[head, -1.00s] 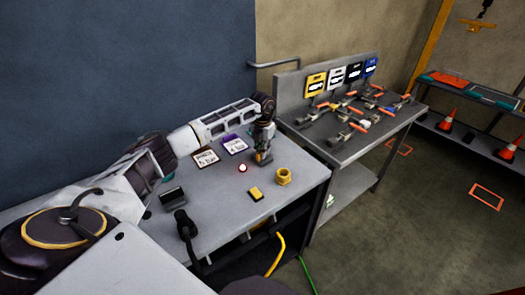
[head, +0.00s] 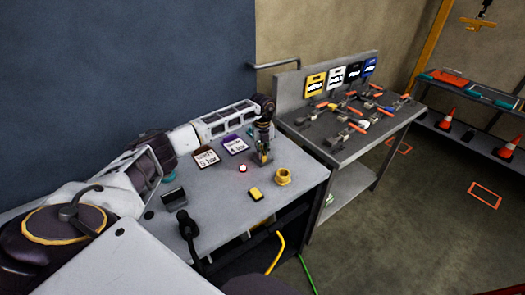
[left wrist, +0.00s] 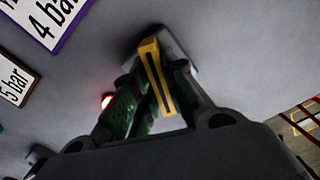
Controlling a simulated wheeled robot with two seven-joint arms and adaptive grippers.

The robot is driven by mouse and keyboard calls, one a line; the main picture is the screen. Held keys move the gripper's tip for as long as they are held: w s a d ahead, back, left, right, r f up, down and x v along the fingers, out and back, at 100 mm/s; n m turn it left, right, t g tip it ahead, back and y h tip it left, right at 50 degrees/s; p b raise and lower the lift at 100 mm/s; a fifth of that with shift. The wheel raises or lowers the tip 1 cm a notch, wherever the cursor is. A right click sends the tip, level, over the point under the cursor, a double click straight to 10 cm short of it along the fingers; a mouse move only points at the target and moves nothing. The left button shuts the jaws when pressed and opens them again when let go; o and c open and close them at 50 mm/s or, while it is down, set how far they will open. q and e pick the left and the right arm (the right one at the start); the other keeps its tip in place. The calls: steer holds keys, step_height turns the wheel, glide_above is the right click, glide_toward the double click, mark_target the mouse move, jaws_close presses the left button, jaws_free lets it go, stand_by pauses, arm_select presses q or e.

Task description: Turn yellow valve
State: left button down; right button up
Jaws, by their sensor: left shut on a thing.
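The yellow valve (left wrist: 155,75) shows in the left wrist view as a yellow bar with a dark lengthwise stripe, above a grey base on the table. My left gripper (left wrist: 150,100) is shut on it, with green-tinted fingers on both sides of the bar. In the head view my left gripper (head: 264,152) points down at the far right part of the near table, and the yellow part is small and mostly hidden between the fingers.
The grey table (head: 225,215) also holds a brass hex fitting (head: 283,177), a yellow block (head: 256,194), a red-lit button (head: 243,169) and two pressure cards (head: 234,145). A second bench (head: 345,145) with several orange-handled valves stands to the right.

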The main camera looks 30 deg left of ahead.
arm_select(q)
steer(key=shift+r+n+p, duration=0.1)
steer(key=shift+n+p, duration=0.5)
steer(key=shift+n, duration=1.6)
steer(key=c, duration=1.5)
jaws_free()
steer(key=shift+o, duration=0.2)
step_height(320, 180, up, 12)
